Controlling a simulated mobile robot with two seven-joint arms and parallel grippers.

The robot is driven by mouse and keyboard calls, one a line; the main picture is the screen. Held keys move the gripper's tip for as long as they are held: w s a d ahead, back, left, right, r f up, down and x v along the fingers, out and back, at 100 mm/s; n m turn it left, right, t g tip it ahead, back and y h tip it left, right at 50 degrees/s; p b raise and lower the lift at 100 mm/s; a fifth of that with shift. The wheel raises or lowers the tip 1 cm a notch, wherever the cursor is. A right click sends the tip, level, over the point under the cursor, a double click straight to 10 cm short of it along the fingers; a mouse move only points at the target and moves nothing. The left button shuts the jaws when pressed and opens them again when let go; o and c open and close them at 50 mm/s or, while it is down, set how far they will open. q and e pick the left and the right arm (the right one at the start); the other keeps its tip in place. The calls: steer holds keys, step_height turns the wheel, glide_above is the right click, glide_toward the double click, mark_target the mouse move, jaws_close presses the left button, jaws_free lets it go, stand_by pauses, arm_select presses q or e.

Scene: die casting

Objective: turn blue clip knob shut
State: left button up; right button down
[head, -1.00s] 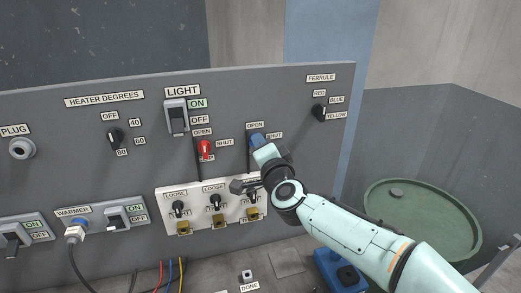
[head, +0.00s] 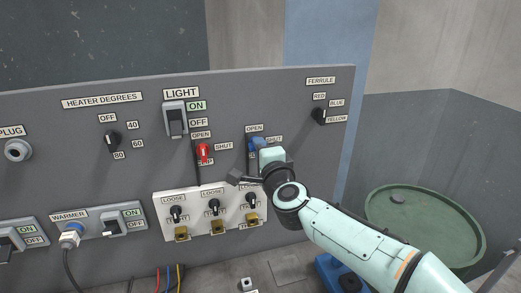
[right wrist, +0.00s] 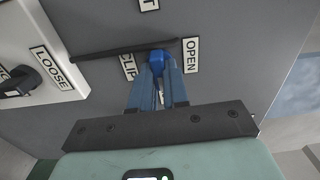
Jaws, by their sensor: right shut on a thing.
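The blue clip knob (right wrist: 157,58) is on the grey panel, between the fingertips of my right gripper in the right wrist view. My right gripper (right wrist: 158,74) has blue fingers and is shut on the knob. In the head view my right gripper (head: 256,146) is at the panel, just below the OPEN label (head: 254,129) and left of the SHUT label (head: 273,139). Its fingers and palm hide most of the knob there, so its exact pointing direction is unclear. My left gripper is not in view.
A red knob (head: 203,152) is left of my gripper. Below is a white plate (head: 163,227) with several black knobs labelled LOOSE. The ferrule knob (head: 318,115) is at upper right. A green drum (head: 423,222) stands right of the panel.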

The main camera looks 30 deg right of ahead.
steer(key=c, duration=1.1)
jaws_free()
steer(key=v, duration=1.3)
steer(key=shift+s+a, duration=0.15)
steer(key=shift+s, duration=0.05)
